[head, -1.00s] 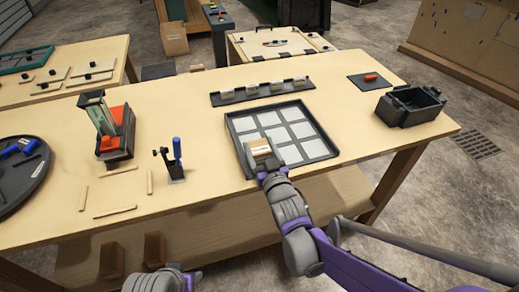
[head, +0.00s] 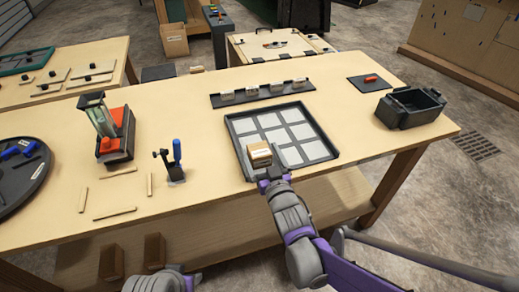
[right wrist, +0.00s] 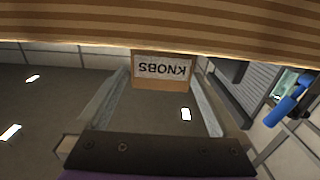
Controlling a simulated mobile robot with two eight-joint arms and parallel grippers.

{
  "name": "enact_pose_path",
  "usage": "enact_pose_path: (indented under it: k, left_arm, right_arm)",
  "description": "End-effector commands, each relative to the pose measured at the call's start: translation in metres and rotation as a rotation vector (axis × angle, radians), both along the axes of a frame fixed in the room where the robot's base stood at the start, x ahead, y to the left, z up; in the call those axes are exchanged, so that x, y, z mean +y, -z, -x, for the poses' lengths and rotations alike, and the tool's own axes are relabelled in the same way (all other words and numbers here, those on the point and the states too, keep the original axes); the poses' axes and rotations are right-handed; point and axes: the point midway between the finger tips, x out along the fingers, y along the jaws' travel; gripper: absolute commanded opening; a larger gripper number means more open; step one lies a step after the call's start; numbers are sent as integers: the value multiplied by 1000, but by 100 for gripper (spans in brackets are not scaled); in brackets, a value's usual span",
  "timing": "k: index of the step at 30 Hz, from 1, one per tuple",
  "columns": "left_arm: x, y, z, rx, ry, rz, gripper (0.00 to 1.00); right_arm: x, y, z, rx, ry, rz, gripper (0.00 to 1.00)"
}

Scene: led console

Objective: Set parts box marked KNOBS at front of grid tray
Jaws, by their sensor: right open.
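The parts box (head: 259,153) is a small tan carton. Its white label reads KNOBS, upside down, in the right wrist view (right wrist: 163,69). It sits at the near left corner of the dark grid tray (head: 333,152), which holds pale square panels. My right gripper (head: 269,181) is on the near side of the box, at the front table edge. Its two fingers (right wrist: 166,82) are spread apart, with the box beyond their tips and a gap at each side. The underside of the box is hidden.
A dark rack (head: 263,92) with several small cartons lies behind the tray. A blue-handled tool (head: 177,158) and an orange device (head: 116,138) stand to the left. A black bin (head: 410,107) is at the right. The tabletop between tray and bin is clear.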

Motion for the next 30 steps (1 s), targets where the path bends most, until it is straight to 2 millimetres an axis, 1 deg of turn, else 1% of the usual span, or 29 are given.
enact_pose_path:
  k: [1,6,9,12,15,18,24,26,29,30]
  left_arm:
    - [0,0,0,0,0,0,50]
    - [0,-2,0,-1,0,0,50]
    - [0,-3,0,-1,0,0,50]
    - [0,-4,0,-1,0,0,50]
    - [0,-4,0,-1,0,0,50]
    - [0,-4,0,-2,0,0,50]
    - [0,-4,0,-1,0,0,50]
    - [0,-4,0,-1,0,0,50]
    - [0,-4,0,-1,0,0,50]
    - [0,-4,0,-1,0,0,50]
  right_arm:
    - [-4,0,11,0,1,0,100]
    - [-16,0,48,0,0,1,100]
    - [-22,0,67,0,1,1,100]
    - [-27,0,82,0,0,1,100]
    - [-30,0,91,0,0,0,100]
    - [-31,0,96,0,0,0,100]
    - [-35,2,97,11,8,4,100]
    - [-43,6,98,50,30,16,100]
    - [-72,25,106,195,103,57,100]
    - [-87,36,114,279,139,77,100]
